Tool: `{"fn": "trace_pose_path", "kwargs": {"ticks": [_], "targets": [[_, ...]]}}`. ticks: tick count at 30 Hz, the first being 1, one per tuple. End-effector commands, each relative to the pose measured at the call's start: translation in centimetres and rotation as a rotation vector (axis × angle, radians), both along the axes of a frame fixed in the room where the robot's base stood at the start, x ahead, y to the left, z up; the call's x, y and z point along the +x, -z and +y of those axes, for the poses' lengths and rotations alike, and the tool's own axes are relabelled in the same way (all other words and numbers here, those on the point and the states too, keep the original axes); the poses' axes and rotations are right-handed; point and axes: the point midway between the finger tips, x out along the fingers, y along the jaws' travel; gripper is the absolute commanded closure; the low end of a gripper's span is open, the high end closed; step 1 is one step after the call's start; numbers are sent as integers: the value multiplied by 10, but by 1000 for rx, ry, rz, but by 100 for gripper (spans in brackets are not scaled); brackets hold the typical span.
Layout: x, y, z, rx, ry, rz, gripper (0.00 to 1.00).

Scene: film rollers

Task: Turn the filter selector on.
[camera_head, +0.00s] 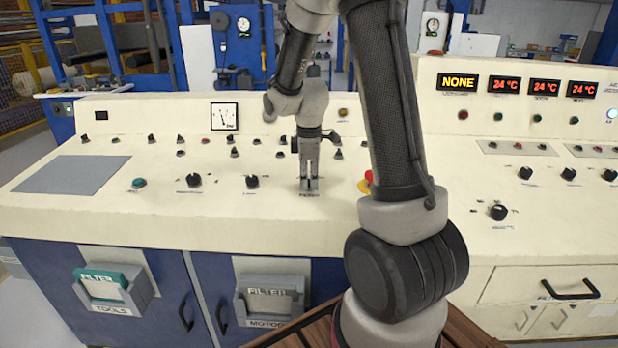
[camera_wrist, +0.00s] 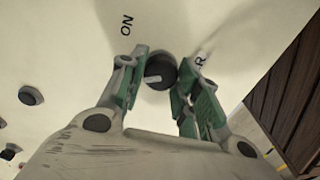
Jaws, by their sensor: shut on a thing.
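The filter selector (camera_wrist: 161,67) is a round black knob with a pale pointer mark on the cream panel, seen in the wrist view. Its pale mark lies toward the left in that view. The printed word ON is above and left of it, and a letter R is to its right. My gripper (camera_wrist: 160,76) is shut on the knob, with one green-lined finger on each side. In the head view my gripper (camera_head: 309,187) points down at the panel above a small label. The fingers hide the knob there.
Other black knobs (camera_head: 252,182) stand to the left on the console. A red button (camera_head: 367,178) on a yellow base is close to the right of my gripper. A display (camera_head: 458,82) reads NONE.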

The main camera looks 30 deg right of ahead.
Motion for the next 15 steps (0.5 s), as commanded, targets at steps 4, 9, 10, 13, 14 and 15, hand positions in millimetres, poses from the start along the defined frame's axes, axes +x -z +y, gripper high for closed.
{"fn": "trace_pose_path", "kwargs": {"ticks": [4,9,10,13,14,15], "targets": [[0,0,0,4,52,-3,91],[1,0,0,13,162,-10,91],[1,0,0,15,187,-11,91],[1,0,-1,22,276,-16,91],[1,0,-1,25,304,-18,91],[1,0,-1,28,341,-19,91]]}}
